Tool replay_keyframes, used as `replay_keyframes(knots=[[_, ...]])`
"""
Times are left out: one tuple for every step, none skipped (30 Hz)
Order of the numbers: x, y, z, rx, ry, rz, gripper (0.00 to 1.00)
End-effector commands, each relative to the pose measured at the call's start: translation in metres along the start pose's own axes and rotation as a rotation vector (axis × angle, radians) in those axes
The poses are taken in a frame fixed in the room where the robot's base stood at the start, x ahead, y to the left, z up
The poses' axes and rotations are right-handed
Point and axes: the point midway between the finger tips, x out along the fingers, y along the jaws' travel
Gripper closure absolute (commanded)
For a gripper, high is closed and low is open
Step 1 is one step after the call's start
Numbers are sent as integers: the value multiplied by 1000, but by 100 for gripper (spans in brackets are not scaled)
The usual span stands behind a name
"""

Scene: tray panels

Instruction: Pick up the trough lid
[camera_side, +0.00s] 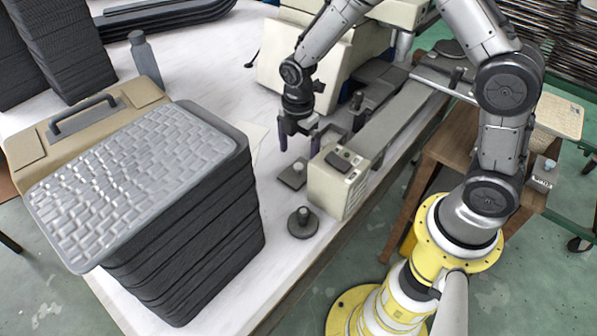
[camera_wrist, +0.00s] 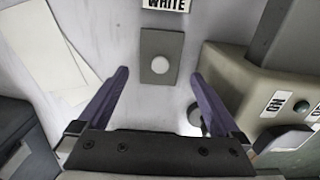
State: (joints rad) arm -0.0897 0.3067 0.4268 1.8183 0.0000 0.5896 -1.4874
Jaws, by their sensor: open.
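A small flat grey rectangular plate with a pale round knob (camera_side: 289,178) lies on the white table in the side view, beside the beige end box. It also shows in the wrist view, ahead of my fingers near the top centre (camera_wrist: 160,42). It may be the trough lid; no label on it says so. My gripper (camera_side: 299,143) points down above the table, just behind the plate in the side view. Its two purple fingers are spread with nothing between them, as the wrist view shows (camera_wrist: 160,76). I cannot tell the exact height.
The beige end box (camera_side: 335,187) of a long grey machine (camera_side: 398,112) stands close to the right. A dark round-based knob (camera_side: 302,223) stands near the table edge. A tall stack of dark trays (camera_side: 190,235) fills the left. A "WHITE" label (camera_wrist: 166,4) lies beyond the plate.

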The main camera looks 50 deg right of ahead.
Motion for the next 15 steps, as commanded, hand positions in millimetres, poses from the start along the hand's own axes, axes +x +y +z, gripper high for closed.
replay_keyframes(knots=[[3, 0, 0, 0, 0, -2, 0], [4, -1, 0, 0, 0, -2, 0], [7, -1, 0, 0, 0, -3, 0], [10, -1, 0, 0, 0, -4, 0], [13, -1, 0, 0, 0, -3, 0], [18, -1, 0, 0, 0, -5, 0], [23, -2, 0, 0, 0, -5, 0], [28, -1, 0, 0, 0, -5, 0], [34, -1, 0, 0, 0, -5, 0], [38, -1, 0, 0, 0, -4, 0], [42, -1, 0, 0, 0, -5, 0], [46, -1, 0, 0, 0, -3, 0], [49, -1, 0, 0, 0, -3, 0], [52, -1, 0, 0, 0, -3, 0], [54, -1, 0, 0, 0, -3, 0]])
